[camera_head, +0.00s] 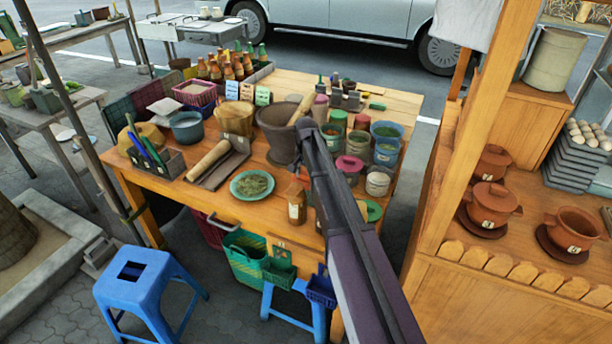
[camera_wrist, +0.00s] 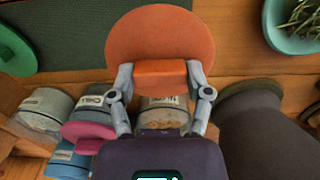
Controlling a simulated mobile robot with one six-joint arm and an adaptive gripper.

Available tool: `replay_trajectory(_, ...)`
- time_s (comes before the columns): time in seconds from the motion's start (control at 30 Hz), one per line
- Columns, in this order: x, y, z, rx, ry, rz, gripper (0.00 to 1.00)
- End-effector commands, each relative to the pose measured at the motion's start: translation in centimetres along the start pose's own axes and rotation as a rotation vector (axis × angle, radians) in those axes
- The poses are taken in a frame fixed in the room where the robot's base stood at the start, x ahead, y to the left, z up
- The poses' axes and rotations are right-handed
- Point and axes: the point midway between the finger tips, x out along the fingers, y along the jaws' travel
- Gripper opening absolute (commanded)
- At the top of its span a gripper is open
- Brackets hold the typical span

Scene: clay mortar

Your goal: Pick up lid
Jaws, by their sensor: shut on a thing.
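In the wrist view an orange round lid (camera_wrist: 160,35) with a block-shaped handle is in front of my gripper (camera_wrist: 160,74). The two fingers are closed on the sides of the handle. An uncovered glass jar (camera_wrist: 163,113) with a pale label shows below the lid, between the fingers. The lid seems to be above the wooden table, but its height is hard to tell.
The clay mortar (camera_head: 278,132) with a pestle stands beside my arm; it also shows in the wrist view (camera_wrist: 265,140). Several jars (camera_head: 388,140) crowd the table's right side. A green lid (camera_head: 372,211), a brown bottle (camera_head: 296,205) and a herb plate (camera_head: 252,185) are near.

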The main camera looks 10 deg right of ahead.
Motion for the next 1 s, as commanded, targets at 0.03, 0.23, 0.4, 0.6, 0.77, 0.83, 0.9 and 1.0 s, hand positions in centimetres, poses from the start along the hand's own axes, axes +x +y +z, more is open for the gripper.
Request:
replay_trajectory(0.03,-1.2,0.0,0.0,0.000,0.000,0.000,0.32)
replay_trajectory(0.23,-3.0,0.0,0.0,0.000,0.000,0.000,0.32)
replay_trajectory(0.4,-4.0,0.0,0.0,0.000,0.000,0.000,0.32)
replay_trajectory(0.6,-4.6,0.0,0.0,0.000,0.000,0.000,0.32)
replay_trajectory(0.77,-4.6,0.0,0.0,0.001,0.000,0.000,0.32)
replay_trajectory(0.83,-4.6,0.0,0.0,0.001,0.000,0.000,0.32)
replay_trajectory(0.9,-4.6,0.0,0.0,0.001,0.000,0.000,0.32)
replay_trajectory(1.0,-4.6,0.1,0.0,0.001,0.000,0.000,0.32)
